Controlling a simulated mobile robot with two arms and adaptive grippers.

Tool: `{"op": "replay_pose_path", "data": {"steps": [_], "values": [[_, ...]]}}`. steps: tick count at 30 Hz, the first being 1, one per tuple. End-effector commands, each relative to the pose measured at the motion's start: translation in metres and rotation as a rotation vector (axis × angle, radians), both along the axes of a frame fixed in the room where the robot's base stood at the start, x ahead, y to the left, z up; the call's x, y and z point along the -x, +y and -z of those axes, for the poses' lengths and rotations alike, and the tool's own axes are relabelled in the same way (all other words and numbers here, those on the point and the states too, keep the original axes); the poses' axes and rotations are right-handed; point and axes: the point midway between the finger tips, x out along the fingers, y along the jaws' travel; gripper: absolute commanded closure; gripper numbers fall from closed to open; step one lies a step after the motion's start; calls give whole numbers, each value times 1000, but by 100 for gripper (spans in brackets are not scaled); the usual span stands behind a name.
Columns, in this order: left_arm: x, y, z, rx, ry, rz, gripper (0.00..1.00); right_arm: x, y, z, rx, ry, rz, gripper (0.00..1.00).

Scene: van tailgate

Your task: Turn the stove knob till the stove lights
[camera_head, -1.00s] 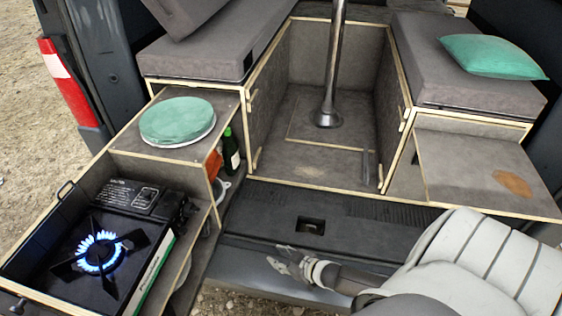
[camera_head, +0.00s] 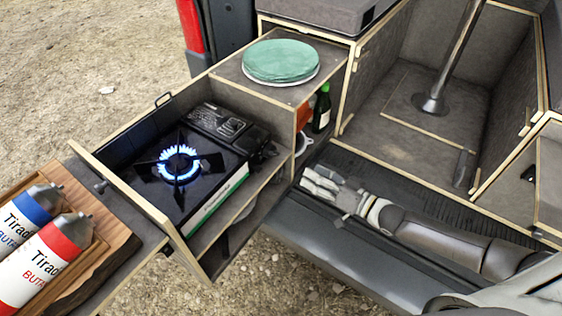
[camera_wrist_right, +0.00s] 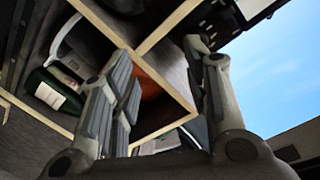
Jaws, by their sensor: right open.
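The black camping stove (camera_head: 190,165) sits in the pulled-out wooden drawer at the left of the head view. A ring of blue flame burns on its burner (camera_head: 178,163). The stove's control panel (camera_head: 222,122) is at its far right side; I cannot make out the knob clearly. My right gripper (camera_head: 321,184) is open and empty, to the right of the stove and apart from it, in front of the cabinet. Its two fingers (camera_wrist_right: 160,100) stand apart in the right wrist view, with the shelf opening behind them. My left gripper is not in view.
Two butane canisters, blue (camera_head: 28,215) and red (camera_head: 45,262), lie on a wooden board (camera_head: 115,238) at the left. Green plates (camera_head: 281,60) rest on the cabinet top. A green bottle (camera_head: 321,108) stands in the cabinet and shows in the wrist view (camera_wrist_right: 52,92). A table post (camera_head: 455,60) stands farther right.

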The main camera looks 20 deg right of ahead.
Motion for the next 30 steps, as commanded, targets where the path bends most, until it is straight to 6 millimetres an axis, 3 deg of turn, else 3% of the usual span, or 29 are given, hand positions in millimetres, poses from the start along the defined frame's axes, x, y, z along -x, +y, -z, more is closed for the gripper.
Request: {"op": "replay_pose_path", "data": {"steps": [3, 7, 11, 24, 30], "values": [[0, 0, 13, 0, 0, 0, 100, 5, 12, -24, -134, 19, -57, 56], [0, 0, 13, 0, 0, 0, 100, 7, 18, -37, -202, 35, -79, 56], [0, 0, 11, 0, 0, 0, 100, -1, 25, -40, -209, 36, -80, 56], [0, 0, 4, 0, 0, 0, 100, -60, 70, -40, -206, 35, -78, 56], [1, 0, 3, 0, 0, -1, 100, -75, 81, -38, -203, 35, -77, 56]]}}
